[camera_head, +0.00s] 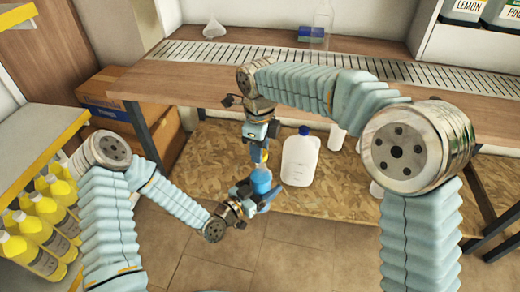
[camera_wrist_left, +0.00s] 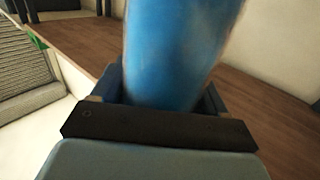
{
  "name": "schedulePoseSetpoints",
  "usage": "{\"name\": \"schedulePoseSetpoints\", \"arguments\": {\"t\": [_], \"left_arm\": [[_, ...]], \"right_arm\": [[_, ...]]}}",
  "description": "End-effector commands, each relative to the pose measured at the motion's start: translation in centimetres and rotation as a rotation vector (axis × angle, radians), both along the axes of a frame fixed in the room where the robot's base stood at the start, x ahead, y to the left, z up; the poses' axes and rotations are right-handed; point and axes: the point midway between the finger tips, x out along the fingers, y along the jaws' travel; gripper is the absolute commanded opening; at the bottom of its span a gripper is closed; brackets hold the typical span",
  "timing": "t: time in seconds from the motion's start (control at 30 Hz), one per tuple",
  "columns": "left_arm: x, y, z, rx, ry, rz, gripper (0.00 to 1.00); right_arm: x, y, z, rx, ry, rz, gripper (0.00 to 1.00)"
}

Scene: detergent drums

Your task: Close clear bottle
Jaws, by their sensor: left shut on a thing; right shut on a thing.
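My left gripper (camera_head: 252,196) is shut on a blue bottle (camera_head: 261,181), held in front of the table. The bottle's blue body fills the middle of the left wrist view (camera_wrist_left: 175,50) between the fingers. My right gripper (camera_head: 262,147) points down just above the bottle and is shut on a small yellowish thing (camera_head: 264,156), perhaps a cap. Whether that thing touches the bottle's top I cannot tell. A clear bottle (camera_head: 323,16) stands at the back of the table, behind the slotted strip.
A white jug with a blue cap (camera_head: 299,160) stands on the lower board under the table (camera_head: 190,84). A small blue box (camera_head: 311,34) and a white funnel-like thing (camera_head: 214,28) are at the back. Yellow bottles (camera_head: 40,232) fill the left shelf. Cardboard boxes (camera_head: 108,90) stand behind it.

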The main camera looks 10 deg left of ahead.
Motion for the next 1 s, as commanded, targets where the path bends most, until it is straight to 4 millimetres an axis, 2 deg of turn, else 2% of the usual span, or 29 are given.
{"name": "schedulePoseSetpoints", "arguments": {"t": [0.3, 1.0], "left_arm": [[0.0, 0.0, 0.1, -0.001, -0.003, 0.000, 0.12], [0.0, 0.0, 0.1, -0.001, -0.003, 0.000, 0.12]], "right_arm": [[0.0, 0.0, -1.7, -0.001, 0.001, 0.001, 0.07], [0.0, 0.0, -2.0, 0.000, 0.000, 0.001, 0.07]]}}
